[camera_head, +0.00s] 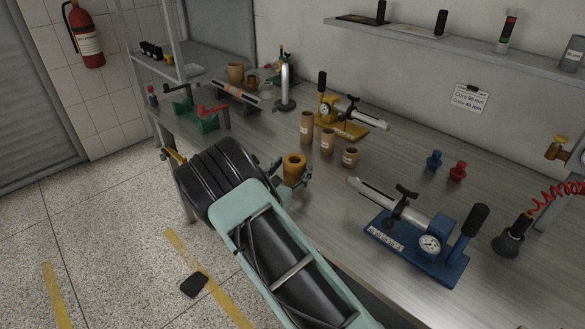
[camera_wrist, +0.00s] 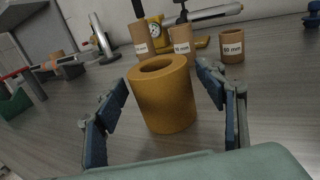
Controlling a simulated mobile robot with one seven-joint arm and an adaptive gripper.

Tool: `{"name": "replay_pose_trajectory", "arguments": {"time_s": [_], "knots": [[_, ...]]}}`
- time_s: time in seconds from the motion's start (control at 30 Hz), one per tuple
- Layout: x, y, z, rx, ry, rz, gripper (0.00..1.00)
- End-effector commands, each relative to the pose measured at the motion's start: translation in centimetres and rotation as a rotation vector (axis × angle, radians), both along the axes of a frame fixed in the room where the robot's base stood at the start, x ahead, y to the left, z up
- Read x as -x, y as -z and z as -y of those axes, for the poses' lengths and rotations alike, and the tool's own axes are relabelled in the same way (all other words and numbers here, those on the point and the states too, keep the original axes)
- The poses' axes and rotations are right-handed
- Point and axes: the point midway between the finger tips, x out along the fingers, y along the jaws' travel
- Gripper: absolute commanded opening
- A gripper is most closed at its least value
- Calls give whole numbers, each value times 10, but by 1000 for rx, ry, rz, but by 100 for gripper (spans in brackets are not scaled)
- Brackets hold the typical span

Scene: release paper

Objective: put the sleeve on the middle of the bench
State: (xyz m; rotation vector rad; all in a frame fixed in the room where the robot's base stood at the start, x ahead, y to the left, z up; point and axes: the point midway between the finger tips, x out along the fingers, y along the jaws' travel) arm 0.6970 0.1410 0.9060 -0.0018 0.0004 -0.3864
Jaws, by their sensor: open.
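An ochre, thick-walled, hollow sleeve (camera_head: 294,166) is upright over the front part of the bench (camera_head: 330,215), left of the blue pump. In the wrist view the sleeve (camera_wrist: 165,100) stands between the two fingers, and its base appears to be on the bench top. My gripper (camera_head: 291,172) is open around it. In the wrist view my gripper's (camera_wrist: 163,88) blue-grey pads show a gap to the sleeve on both sides. Part of the sleeve's lower side is hidden by the gripper in the head view.
Several brown labelled tubes (camera_head: 327,142) stand just behind the sleeve. A yellow hand pump (camera_head: 345,122) lies behind them. A blue pump with a gauge (camera_head: 425,240) is at right. Blue (camera_head: 434,160) and red (camera_head: 458,170) fittings stand farther back. Bench between tubes and blue pump is clear.

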Motion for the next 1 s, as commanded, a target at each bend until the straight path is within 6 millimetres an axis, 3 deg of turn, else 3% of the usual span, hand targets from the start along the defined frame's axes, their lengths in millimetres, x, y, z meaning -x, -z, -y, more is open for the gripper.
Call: {"name": "replay_pose_trajectory", "arguments": {"time_s": [0.17,0.6,0.8,1.0], "knots": [[12,-2,-6,-1,-3,-2,64],[94,-3,-40,0,-3,-1,64],[110,-3,-45,0,-1,0,64],[112,-3,-45,0,0,0,64]]}}
